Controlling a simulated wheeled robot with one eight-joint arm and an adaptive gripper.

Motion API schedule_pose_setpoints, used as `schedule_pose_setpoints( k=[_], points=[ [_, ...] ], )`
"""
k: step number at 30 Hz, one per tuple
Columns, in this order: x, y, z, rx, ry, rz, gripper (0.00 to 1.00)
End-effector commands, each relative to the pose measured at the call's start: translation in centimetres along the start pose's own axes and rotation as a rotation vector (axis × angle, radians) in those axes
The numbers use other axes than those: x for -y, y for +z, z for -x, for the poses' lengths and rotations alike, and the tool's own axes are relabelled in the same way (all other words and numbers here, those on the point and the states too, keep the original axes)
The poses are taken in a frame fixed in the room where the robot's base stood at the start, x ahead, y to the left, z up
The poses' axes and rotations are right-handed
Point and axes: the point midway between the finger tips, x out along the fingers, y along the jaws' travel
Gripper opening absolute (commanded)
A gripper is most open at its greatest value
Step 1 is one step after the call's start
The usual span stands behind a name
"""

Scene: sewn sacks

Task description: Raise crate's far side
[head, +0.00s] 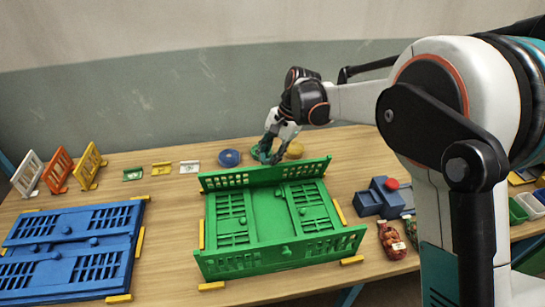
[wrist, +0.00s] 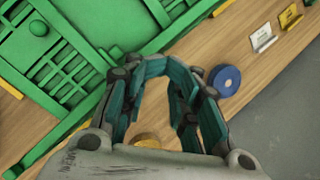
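The green crate (head: 265,215) stands on the table in the middle of the head view. Its far side (head: 268,176) stands up along the back edge, and its near side (head: 280,256) stands up along the front. The slatted end panels (head: 231,217) lie flat inside. In the wrist view part of the crate (wrist: 82,48) fills the upper left. My gripper (head: 270,156) is beyond the far side, low over the table by the discs. Its teal fingers (wrist: 160,85) look apart, with nothing seen between them. The far side's outer face is hidden in the head view.
A green disc (head: 260,152), a yellow disc (head: 295,150) and a blue disc (head: 229,157) lie behind the crate. A folded blue crate (head: 70,245) is at left, with upright panels (head: 89,166) behind. Blue bins (head: 385,197) stand at right. Yellow strips flank the green crate.

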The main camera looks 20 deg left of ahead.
Motion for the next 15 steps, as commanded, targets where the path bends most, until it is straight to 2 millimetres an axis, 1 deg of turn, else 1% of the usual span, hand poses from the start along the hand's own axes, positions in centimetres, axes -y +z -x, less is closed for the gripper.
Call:
schedule_pose_setpoints(
  k=[1,15],
  points=[
    [-0.02,-0.28,-0.69,-0.006,0.0,0.002,0.24],
    [-0.06,-0.09,-0.26,-0.001,0.0,0.0,0.24]
  ],
)
